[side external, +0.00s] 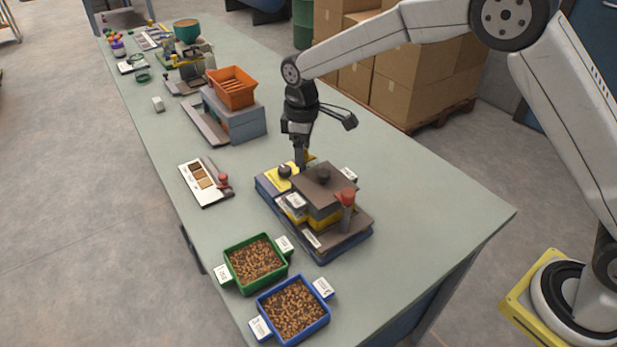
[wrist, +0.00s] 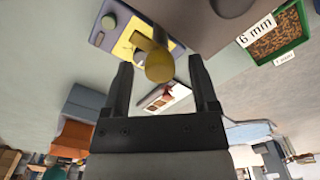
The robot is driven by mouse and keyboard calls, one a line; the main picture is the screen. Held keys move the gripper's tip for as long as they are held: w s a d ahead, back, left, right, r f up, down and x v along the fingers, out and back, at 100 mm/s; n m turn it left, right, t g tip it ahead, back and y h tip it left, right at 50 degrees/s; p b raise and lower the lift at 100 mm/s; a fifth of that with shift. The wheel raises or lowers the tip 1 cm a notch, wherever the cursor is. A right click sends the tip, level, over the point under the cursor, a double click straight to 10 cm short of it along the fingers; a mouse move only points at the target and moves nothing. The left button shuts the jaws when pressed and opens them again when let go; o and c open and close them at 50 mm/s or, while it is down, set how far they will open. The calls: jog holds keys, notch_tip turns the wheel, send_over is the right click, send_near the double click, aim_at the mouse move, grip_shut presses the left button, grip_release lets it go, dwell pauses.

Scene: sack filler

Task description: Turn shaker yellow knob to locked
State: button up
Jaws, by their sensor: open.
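The shaker (side external: 318,192) is a dark and yellow machine on a blue-grey base near the middle of the table. Its yellow knob (side external: 309,157) shows only as a small patch beside my gripper (side external: 302,164), which partly hides it. My gripper points down at the shaker's back edge. In the wrist view the knob (wrist: 159,68) is a round yellow disc with a yellow bar, between the two fingertips (wrist: 160,64). The fingers are spread, with a gap on each side of the knob. I cannot read any lock marking.
A dark knob (side external: 285,171) sits on a yellow plate close to my gripper, and a red-topped post (side external: 347,205) stands on the shaker's front. Green (side external: 228,283) and blue (side external: 259,306) trays of pellets lie in front. An orange hopper (side external: 232,82) stands behind.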

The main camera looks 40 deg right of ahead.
grip_shut()
jog(key=shift+m, duration=0.5)
jog(key=m, duration=0.3)
jog(key=shift+r+m, duration=0.1)
jog(key=shift+m, duration=0.2)
jog(key=m, duration=1.3)
jog(key=shift+m, duration=0.3)
